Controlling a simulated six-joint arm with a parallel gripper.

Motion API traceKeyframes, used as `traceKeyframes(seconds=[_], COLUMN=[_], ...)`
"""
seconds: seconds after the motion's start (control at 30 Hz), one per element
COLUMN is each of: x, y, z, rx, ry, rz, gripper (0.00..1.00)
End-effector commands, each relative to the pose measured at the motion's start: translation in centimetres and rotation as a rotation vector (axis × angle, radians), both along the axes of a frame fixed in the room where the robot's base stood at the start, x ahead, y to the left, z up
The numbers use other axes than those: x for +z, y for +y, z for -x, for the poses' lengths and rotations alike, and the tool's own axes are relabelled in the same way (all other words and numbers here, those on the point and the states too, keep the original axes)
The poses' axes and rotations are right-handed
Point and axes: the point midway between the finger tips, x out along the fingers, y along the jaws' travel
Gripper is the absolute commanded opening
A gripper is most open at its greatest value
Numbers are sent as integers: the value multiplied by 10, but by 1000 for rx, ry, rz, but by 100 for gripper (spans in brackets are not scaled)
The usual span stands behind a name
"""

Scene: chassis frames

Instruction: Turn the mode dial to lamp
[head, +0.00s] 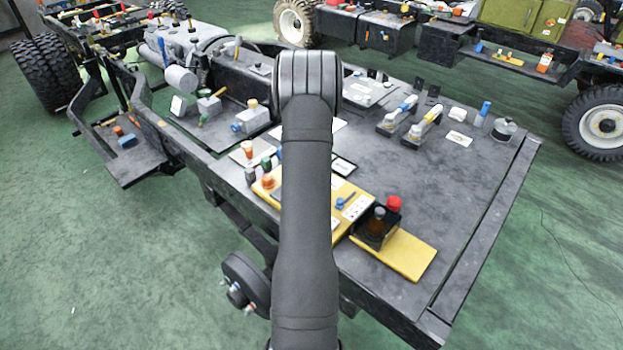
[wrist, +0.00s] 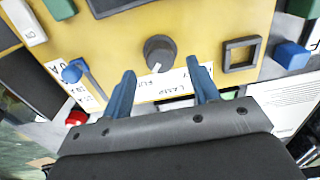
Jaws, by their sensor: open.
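The mode dial (wrist: 158,52) is a dark grey round knob on a yellow panel (wrist: 200,20) in the wrist view. Its white pointer mark faces the lower edge of the picture, toward a white label strip (wrist: 172,86). The strip carries several words, one of which looks like LAMP; my fingers cover part of it. My gripper (wrist: 163,76) is open, with one blue finger on each side below the dial, and nothing shows between the fingertips. In the head view the yellow panel (head: 349,190) is partly behind my arm, which hides the dial and gripper.
A blue-handled lever (wrist: 74,71) and a red knob (wrist: 76,118) are left of the gripper. A square black frame (wrist: 241,54) and a blue block (wrist: 291,55) are to the right. A black box (head: 374,230) with a red button (head: 394,203) stands near the panel.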

Motion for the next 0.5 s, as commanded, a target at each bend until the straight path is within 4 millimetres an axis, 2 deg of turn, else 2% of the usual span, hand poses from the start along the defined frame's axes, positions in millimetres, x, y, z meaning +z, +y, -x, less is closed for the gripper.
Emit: traceKeyframes(seconds=[0.1,0.2,0.5], x=[-21,-32,-41], y=[0,0,0], z=[1,0,0], rx=[0,0,0], ry=[2,1,-1], rz=[-1,0,0], gripper=[55,55,55])
